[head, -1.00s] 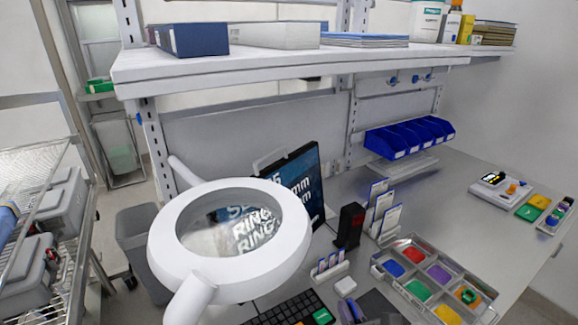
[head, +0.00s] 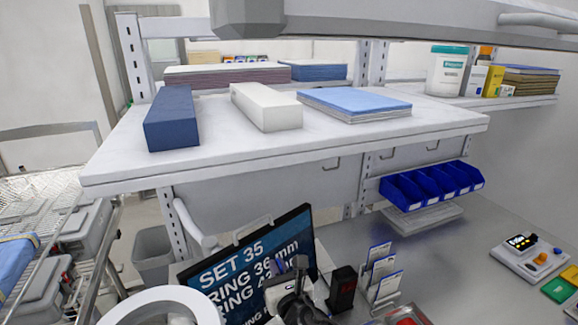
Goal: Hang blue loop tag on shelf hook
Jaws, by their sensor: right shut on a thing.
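My right gripper (head: 290,268) is dark and points upward at the lower middle, in front of the monitor. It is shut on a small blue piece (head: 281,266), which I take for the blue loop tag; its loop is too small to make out. Thin wire hooks show below the shelf's front edge: one hook (head: 331,164) at the left, one hook (head: 387,155) in the middle and one hook (head: 432,146) at the right. The gripper is below and to the left of them, apart from the shelf (head: 300,150). My left gripper is not in view.
The monitor (head: 225,275) stands behind the gripper. Blue bins (head: 408,192) hang under the shelf at the right. A black device (head: 342,290) and card holders (head: 381,270) stand right of the gripper. A white magnifier ring (head: 165,300) is at lower left. Boxes fill part of the shelf top.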

